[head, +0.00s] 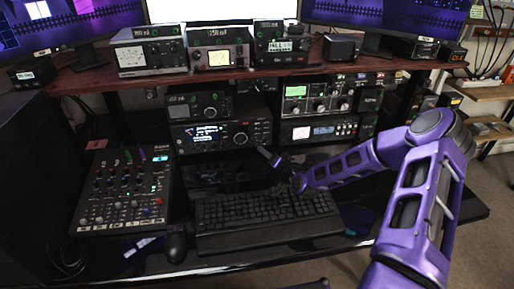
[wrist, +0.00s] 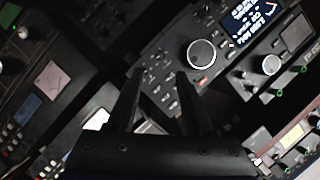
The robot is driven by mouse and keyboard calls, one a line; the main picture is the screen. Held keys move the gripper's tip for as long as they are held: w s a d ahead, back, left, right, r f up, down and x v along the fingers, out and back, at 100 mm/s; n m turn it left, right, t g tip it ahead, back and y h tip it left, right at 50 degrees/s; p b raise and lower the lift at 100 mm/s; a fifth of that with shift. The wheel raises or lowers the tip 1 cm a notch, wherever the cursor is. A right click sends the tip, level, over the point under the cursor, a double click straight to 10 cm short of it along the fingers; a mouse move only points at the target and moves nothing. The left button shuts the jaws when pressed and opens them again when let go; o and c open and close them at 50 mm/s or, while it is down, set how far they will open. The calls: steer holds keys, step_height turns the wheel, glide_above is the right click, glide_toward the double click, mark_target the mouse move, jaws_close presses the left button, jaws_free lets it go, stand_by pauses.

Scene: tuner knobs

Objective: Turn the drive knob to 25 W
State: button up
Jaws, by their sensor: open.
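No knob label reads clearly, so I cannot tell which knob is the drive knob or its setting. In the head view, a radio (head: 222,136) under the shelf has a blue display and a large round knob (head: 240,139). A tuner unit (head: 318,96) to its upper right carries several pale round knobs.
A black keyboard (head: 268,212) lies below my arm. A mixer (head: 122,187) stands at the left and a mouse (head: 175,246) in front. The wooden shelf (head: 225,77) bears several radios and overhangs the lower units. Further units stand right of the tuner.

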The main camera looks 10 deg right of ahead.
mark_target(255, 145)
steer(key=x, duration=0.8)
jaws_close()
